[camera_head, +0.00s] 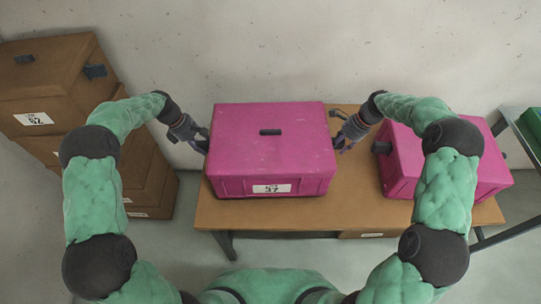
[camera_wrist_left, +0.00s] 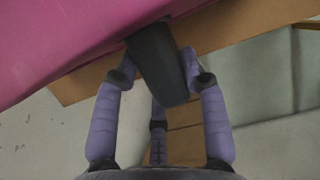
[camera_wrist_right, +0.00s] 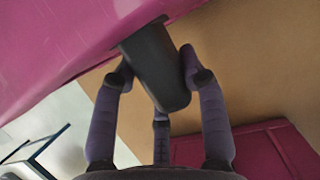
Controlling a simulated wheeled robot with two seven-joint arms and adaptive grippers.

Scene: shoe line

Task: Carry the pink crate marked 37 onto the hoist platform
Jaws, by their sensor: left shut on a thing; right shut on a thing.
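The pink crate marked 37 (camera_head: 230,150) is at the left part of the wooden table in the head view, with a white label on its front and a dark handle on its lid. My left gripper (camera_head: 203,142) is at its left side, shut on a black side handle (camera_wrist_left: 160,65). My right gripper (camera_head: 340,142) is at its right side, shut on the other black side handle (camera_wrist_right: 156,68). The crate looks level. I cannot tell whether its bottom touches the table. I cannot make out the hoist platform for certain.
The wooden table (camera_head: 350,205) has bare top right of the crate. A second pink crate (camera_head: 405,165) stands on its right end, partly behind my right arm. Brown crates (camera_head: 50,85) are stacked at the left. A metal-framed stand with a green item (camera_head: 535,125) is at the right edge.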

